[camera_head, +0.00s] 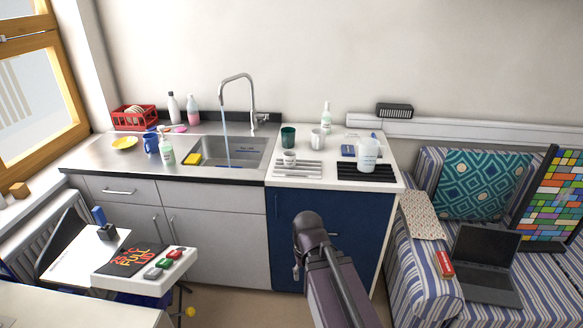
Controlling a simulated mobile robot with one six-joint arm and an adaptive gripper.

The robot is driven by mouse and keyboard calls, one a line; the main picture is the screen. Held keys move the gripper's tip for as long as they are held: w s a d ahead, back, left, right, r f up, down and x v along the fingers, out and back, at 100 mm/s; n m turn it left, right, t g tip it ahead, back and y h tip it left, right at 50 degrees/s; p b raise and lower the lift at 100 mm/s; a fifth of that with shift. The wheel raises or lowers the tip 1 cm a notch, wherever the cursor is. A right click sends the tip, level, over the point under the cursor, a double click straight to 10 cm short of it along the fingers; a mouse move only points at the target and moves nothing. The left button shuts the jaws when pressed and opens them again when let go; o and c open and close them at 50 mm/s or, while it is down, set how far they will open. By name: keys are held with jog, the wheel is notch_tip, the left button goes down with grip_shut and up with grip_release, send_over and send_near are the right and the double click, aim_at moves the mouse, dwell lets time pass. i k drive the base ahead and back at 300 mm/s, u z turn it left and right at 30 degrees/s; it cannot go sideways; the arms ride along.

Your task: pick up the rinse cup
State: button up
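Several cups show, and I cannot tell which one is the rinse cup. A dark green cup (288,137) and a pale grey-white cup (318,139) stand upright towards the back of the white counter, right of the sink. A small white cup (290,158) stands in front of them, by a pale slatted rack. A blue mug (151,143) stands left of the sink. A part of my dark arm rises from the bottom edge in front of the blue cabinet, well short of the cups. My gripper cannot be made out.
Water runs from the tap (251,100) into the sink (230,153). A translucent white jug (367,155) stands near a black grille (367,174). A soap bottle (326,117) is behind the cups. A striped sofa with a laptop (484,262) is right; a small white table (90,262) is left.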

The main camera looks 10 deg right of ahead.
aim_at(289, 155)
jog(key=k, duration=0.35)
jog(key=z, duration=0.35)
jog(key=i, duration=1.25)
jog(key=u, duration=0.35)
